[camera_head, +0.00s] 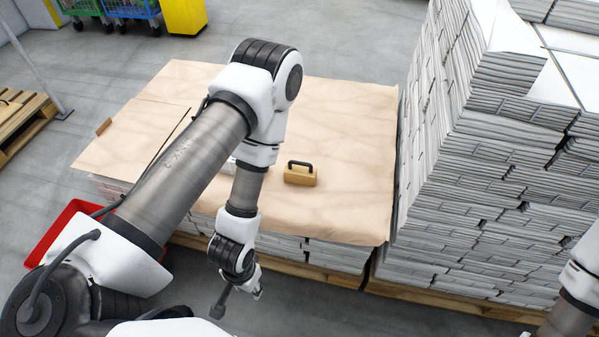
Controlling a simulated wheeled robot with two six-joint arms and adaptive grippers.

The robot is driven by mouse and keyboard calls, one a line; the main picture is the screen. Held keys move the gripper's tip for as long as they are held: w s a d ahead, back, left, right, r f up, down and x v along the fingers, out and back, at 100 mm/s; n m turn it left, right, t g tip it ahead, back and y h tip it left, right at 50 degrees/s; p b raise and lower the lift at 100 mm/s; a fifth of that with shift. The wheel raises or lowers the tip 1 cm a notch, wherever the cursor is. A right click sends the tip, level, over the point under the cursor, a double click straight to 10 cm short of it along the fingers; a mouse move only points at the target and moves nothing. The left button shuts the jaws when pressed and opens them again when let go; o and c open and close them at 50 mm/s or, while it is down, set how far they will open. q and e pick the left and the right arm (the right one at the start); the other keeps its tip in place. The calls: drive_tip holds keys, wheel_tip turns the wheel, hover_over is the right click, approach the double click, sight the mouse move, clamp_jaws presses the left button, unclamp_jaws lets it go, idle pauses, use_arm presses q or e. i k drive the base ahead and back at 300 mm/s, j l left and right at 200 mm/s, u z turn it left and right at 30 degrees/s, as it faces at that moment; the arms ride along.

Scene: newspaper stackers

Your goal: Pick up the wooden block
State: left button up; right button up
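The wooden block (300,177) is a small tan block with a black handle on top. It sits upright on the brown paper sheet (345,120) covering a low newspaper stack, right of my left forearm. My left gripper (238,302) hangs in front of the stack's near edge, nearer to me and left of the block, well apart from it. Its fingers look spread, with nothing between them. My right arm shows only at the right edge; its gripper is out of view.
A tall newspaper stack (470,150) stands close on the right. A red crate (68,225) lies on the floor at left, partly behind my arm. A wooden pallet (22,118) is farther left. A yellow bin (184,15) stands at the back.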

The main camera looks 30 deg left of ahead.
sight(297, 172)
drive_tip(key=u, duration=1.25)
drive_tip(key=i+l+u, duration=0.35)
drive_tip(key=i+l, duration=0.4)
drive_tip(key=i, duration=0.1)
